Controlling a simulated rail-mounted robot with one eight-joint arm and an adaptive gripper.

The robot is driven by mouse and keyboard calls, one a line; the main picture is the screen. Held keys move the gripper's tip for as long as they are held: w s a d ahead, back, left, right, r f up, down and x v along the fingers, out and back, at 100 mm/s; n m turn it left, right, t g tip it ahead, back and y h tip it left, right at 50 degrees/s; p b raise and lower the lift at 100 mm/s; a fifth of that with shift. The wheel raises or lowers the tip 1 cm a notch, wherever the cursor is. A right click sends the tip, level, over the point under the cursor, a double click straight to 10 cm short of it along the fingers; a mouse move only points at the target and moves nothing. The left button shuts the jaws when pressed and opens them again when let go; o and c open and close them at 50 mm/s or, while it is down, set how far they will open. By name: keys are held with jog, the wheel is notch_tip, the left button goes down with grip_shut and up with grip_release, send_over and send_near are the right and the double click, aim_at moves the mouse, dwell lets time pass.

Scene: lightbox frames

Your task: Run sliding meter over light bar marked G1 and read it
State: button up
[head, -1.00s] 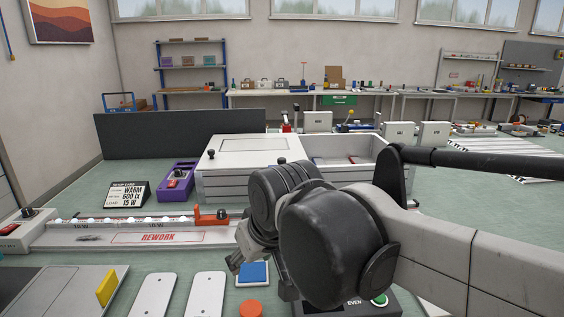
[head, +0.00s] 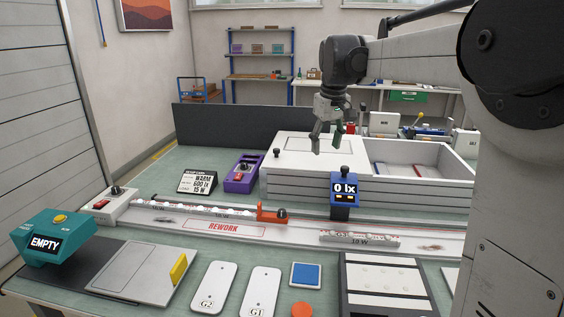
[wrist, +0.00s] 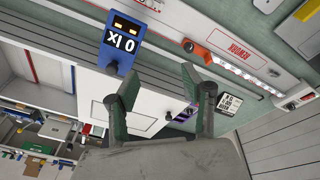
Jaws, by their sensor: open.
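The blue sliding meter (head: 345,188) stands on the rail (head: 300,226) right of the orange clamp and reads 0 lx; it also shows upside down in the wrist view (wrist: 124,43). A light bar with several small lamps (head: 190,209) lies left of the orange clamp (head: 271,213). A second bar (head: 358,239), labelled 10 W, lies right of centre; its grade mark is too small to read surely. White plates marked G1 (head: 261,291) and G2 (head: 212,287) lie in front. My gripper (head: 328,148) is open, empty and raised above the white box, behind the meter; its fingers show in the wrist view (wrist: 158,88).
The white open-topped box (head: 330,181) stands behind the rail. A sign reading WARM, 600 lx, 15 W (head: 199,182) and a purple holder (head: 242,178) stand to its left. A teal device showing EMPTY (head: 52,236) is at the left. A panelled tray (head: 388,288) is front right.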

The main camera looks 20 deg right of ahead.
jog(key=w+d+g+p, duration=0.1)
jog(key=w+d+p, duration=0.1)
jog(key=w+d, duration=0.45)
jog(key=g+p, duration=0.1)
jog(key=p, duration=0.1)
send_near(345, 167)
jog(key=shift+n+y, duration=0.3)
jog(key=f, duration=0.7)
jog(key=f+p, duration=0.1)
jog(key=f, duration=0.3)
jog(key=shift+w+d, duration=0.1)
jog(key=shift+d, duration=0.2)
grip_shut()
